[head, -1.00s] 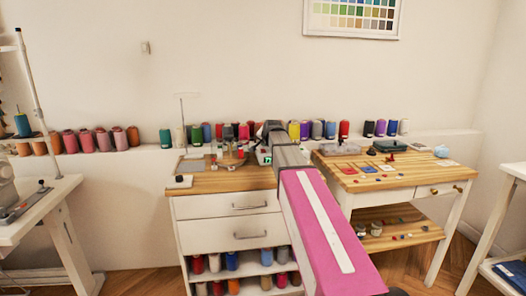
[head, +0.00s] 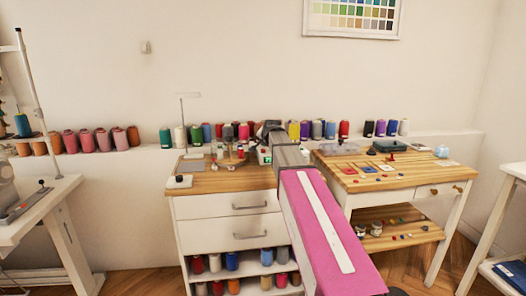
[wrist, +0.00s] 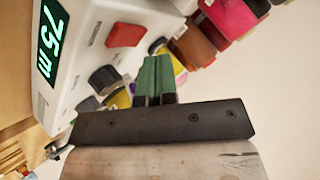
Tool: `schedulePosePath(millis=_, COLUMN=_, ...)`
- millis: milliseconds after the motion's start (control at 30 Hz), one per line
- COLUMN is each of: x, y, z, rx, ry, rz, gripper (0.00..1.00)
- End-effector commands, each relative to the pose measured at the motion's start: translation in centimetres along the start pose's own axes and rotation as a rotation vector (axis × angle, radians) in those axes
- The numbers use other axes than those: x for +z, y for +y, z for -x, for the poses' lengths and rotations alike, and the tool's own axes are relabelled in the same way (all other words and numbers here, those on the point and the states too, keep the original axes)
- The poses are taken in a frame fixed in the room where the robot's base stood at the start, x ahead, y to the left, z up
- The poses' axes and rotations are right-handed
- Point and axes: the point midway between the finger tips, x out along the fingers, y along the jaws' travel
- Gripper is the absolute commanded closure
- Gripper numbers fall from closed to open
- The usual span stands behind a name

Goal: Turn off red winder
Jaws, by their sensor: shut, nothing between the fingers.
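A white winder box (wrist: 85,60) fills the left of the wrist view, tilted in the picture. In the head view the winder (head: 264,156) shows small on the wooden desk top, partly behind my arm, which hides the gripper.
Thread cones (wrist: 233,18) stand close beyond my fingertips in the wrist view. A long row of cones lines the ledge (head: 440,138). A drawer desk (head: 225,183) holds the winder. A second table (head: 420,180) with small items stands to the right.

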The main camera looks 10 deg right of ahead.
Motion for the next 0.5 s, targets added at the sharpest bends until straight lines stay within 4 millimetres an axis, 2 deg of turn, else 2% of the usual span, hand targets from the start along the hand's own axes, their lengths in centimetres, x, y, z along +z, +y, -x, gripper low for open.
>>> schedulePosePath(millis=500, x=0.24, y=0.24, z=-0.32, rx=0.000, ry=0.000, rz=0.000, gripper=1.00)
